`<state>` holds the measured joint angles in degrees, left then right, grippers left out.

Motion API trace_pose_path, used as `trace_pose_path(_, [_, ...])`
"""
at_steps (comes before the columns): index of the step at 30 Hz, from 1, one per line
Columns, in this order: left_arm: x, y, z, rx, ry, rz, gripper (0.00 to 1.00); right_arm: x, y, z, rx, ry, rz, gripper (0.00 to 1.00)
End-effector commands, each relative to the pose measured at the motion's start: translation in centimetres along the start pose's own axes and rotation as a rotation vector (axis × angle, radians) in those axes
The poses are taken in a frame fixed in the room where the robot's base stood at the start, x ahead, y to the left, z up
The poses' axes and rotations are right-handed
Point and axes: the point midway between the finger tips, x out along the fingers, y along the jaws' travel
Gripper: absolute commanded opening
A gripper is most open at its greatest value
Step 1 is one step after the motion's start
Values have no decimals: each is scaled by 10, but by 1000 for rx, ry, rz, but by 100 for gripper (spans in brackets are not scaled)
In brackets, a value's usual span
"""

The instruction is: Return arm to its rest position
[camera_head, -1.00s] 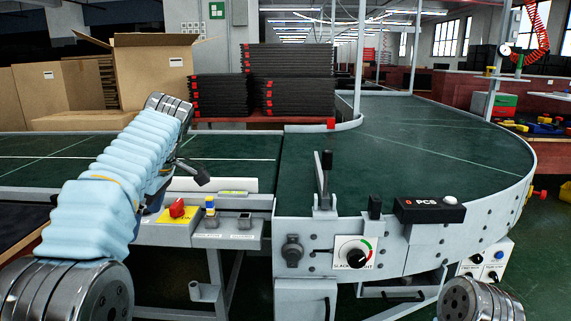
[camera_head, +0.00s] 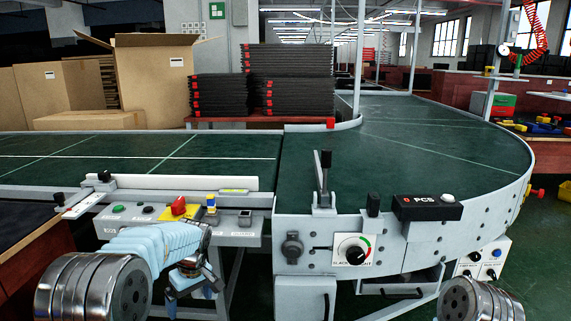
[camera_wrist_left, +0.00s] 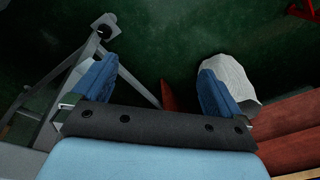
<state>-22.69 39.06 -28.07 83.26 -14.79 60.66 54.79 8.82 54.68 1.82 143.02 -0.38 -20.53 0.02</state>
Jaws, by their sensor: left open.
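My left arm comes in at the lower left of the head view, its light blue sleeve low in front of the control panel. My left gripper (camera_head: 193,283) hangs at the end of it, below the panel edge and apart from the conveyor. In the left wrist view its two blue fingers (camera_wrist_left: 155,90) are spread wide with nothing between them. A pale, crumpled-looking thing (camera_wrist_left: 232,78) shows behind the right finger; I cannot tell what it is. The right gripper is not in view.
The green curved conveyor (camera_head: 420,135) is bare. Its front carries a lever (camera_head: 324,180), a dial (camera_head: 354,250) and a black PCS box (camera_head: 428,207). A panel with a red-yellow switch (camera_head: 178,208) stands at left. Cardboard boxes (camera_head: 155,75) and stacked black trays (camera_head: 290,80) stand behind.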

Motion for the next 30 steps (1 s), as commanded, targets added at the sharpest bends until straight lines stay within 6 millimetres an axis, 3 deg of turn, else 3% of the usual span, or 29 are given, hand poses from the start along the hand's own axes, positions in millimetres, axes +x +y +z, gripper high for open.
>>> trace_pose_path(1, [42,-1,19,73,-46,14,100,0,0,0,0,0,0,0])
trace_pose_path(5, [138,-3,84,275,-145,120,100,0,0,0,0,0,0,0])
trace_pose_path(6, [162,-8,109,330,-172,160,100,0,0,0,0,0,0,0])
trace_pose_path(9, [211,-25,177,451,-228,264,100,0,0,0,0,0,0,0])
trace_pose_path(11, [229,-39,217,507,-248,326,100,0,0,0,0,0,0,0])
trace_pose_path(12, [236,-48,241,540,-255,364,100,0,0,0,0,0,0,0])
trace_pose_path(15, [242,-69,290,602,-257,440,100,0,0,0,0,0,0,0])
trace_pose_path(18, [239,-82,318,641,-246,486,100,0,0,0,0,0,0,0])
trace_pose_path(22, [236,-88,329,660,-234,508,100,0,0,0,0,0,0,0])
trace_pose_path(30, [236,-88,329,662,-231,508,100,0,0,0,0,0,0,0])
